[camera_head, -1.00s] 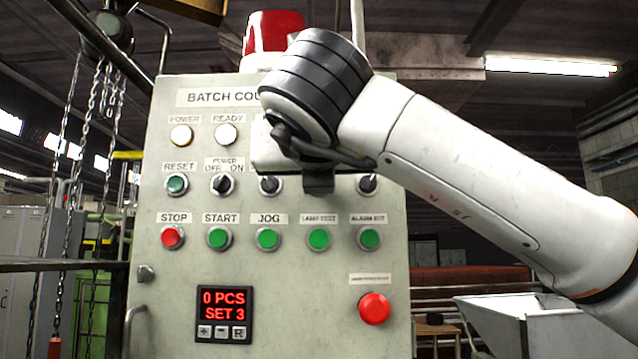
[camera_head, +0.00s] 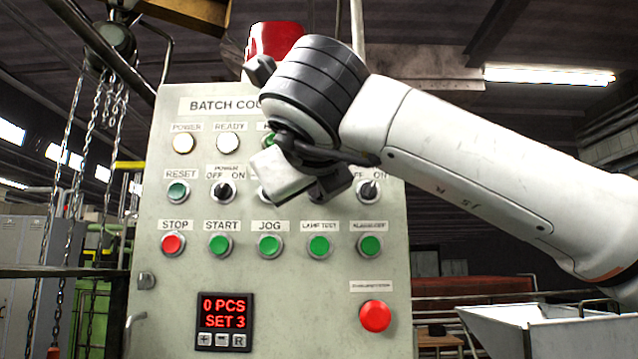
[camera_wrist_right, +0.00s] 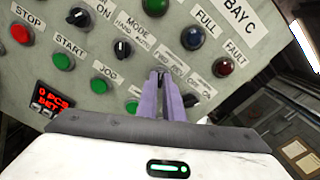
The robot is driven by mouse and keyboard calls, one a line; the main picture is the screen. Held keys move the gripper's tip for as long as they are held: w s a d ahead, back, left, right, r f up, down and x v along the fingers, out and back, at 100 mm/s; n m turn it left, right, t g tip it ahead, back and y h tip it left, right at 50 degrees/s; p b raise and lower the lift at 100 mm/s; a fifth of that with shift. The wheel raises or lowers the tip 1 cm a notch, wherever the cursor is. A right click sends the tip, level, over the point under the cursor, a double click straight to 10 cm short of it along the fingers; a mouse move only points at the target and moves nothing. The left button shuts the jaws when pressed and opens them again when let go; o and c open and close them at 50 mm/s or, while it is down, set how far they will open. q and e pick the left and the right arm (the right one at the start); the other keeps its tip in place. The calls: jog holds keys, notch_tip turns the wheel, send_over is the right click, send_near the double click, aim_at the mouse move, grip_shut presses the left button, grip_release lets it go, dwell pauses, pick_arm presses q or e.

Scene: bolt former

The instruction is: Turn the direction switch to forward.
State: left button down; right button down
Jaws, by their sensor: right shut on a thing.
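The direction switch sits in the selector row of the grey panel (camera_head: 180,290), between the mode switch (camera_wrist_right: 123,48) and another black selector (camera_wrist_right: 206,95). In the right wrist view its REV/FWD label (camera_wrist_right: 171,65) shows just above my purple fingers. My right gripper (camera_wrist_right: 159,80) is shut on the switch's knob, which the fingertips mostly hide. I cannot tell which way the knob points. In the head view my right wrist covers the switch, and the gripper body hangs tilted before the panel. My left gripper is in neither view.
Green buttons (camera_head: 319,245) lie in the row below. A red stop button (camera_head: 172,243) is at lower left and a large red button (camera_head: 375,316) at lower right. The alarm selector (camera_head: 368,190) is close right of my wrist. A counter display (camera_head: 224,322) reads 0 PCS.

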jog(key=c, duration=1.9)
grip_release()
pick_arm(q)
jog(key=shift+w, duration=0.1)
